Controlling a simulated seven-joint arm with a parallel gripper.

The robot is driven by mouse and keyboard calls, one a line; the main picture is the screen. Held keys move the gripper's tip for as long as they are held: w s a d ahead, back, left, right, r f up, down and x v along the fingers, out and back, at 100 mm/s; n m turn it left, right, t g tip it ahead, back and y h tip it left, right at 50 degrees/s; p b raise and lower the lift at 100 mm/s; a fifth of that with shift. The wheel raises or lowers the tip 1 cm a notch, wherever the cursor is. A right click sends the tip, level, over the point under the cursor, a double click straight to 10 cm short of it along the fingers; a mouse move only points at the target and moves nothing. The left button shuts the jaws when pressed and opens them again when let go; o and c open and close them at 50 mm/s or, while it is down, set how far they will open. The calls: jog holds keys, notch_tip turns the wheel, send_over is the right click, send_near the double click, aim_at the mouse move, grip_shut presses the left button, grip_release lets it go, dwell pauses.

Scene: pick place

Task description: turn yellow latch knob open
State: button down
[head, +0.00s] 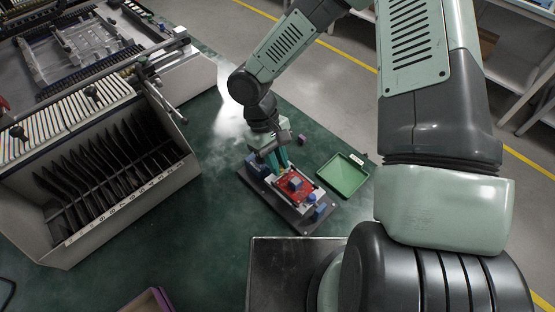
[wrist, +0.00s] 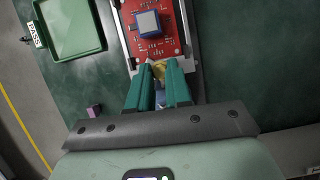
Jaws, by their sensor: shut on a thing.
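The yellow latch knob (wrist: 158,69) shows between my fingertips in the wrist view, at the near edge of a red circuit board (wrist: 170,45). My gripper (wrist: 159,72) has its two green fingers closed on the knob, which is partly hidden by them. The knob's turn angle cannot be told. In the head view my gripper (head: 282,168) reaches down to the fixture's far end, and the knob is hidden there. The red board (head: 292,187) sits in a light frame on a dark base plate (head: 308,224). A blue-edged grey chip (wrist: 147,23) sits on the board.
A green tray (head: 342,176) lies right of the fixture, with a small purple block (head: 302,139) behind it. Blue blocks (head: 319,211) stand on the base plate. A large rack of dark boards (head: 100,170) fills the left. Green table between is clear.

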jog(key=n+t+h, duration=0.1)
jog(key=n, duration=0.2)
jog(key=shift+s+a+n, duration=0.1)
jog(key=shift+n, duration=0.2)
jog(key=shift+s+n+t+h, duration=0.1)
jog(key=shift+n+t+h, duration=0.4)
jog(key=shift+n, duration=1.4)
jog(key=shift+n+t, duration=0.3)
jog(key=c, duration=1.1)
grip_release()
jog(key=shift+o, duration=0.2)
